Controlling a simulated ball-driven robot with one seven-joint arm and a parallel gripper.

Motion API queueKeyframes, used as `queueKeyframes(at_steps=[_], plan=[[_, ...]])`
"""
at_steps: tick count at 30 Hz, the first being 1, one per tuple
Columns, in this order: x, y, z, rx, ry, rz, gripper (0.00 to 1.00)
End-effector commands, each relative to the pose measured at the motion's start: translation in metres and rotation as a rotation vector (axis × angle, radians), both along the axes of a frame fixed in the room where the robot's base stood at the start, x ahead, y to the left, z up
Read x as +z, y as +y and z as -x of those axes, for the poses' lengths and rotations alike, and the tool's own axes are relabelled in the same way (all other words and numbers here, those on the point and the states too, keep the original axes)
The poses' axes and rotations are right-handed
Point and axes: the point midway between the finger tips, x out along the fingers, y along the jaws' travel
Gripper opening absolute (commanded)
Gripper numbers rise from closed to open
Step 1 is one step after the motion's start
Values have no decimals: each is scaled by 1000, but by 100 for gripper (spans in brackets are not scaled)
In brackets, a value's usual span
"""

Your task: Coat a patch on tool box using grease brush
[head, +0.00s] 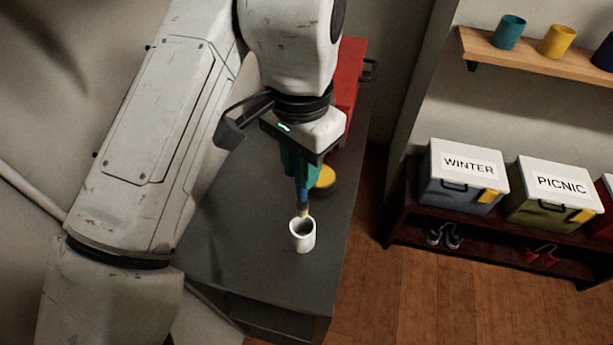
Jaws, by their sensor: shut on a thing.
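The grease brush (301,190) has a blue handle and a pale tip pointing down. My gripper (297,162) is shut on the upper part of its handle and holds it nearly upright. The brush tip is at the mouth of a small white cup (303,236) on the dark grey table. I cannot tell whether the tip is inside the cup or just behind its rim. The red tool box (350,72) stands at the far end of the table, partly hidden behind my arm.
A yellow round thing (325,178) stands on the dark table (245,250) just behind the brush. The table's right edge is close to the cup. At right, a rack holds WINTER (466,175) and PICNIC (553,194) boxes, with shoes below. A wall shelf (530,59) holds cups.

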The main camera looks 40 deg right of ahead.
Motion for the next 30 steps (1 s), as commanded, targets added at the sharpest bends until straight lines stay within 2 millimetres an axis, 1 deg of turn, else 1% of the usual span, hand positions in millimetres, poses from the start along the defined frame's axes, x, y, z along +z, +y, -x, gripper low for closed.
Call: queueKeyframes(at_steps=[5, 9, 12, 15, 18, 23, 30], plan=[[1, -31, -15, -15, -86, 45, 0], [0, -63, -31, -15, -185, 90, 0], [-1, -82, -39, -10, -243, 115, 0], [-2, -95, -45, -5, -285, 130, 0], [-4, -102, -48, -2, -307, 139, 0], [-11, -103, -49, 1, -315, 139, 0], [-31, -102, -49, 1, -313, 137, 0]])
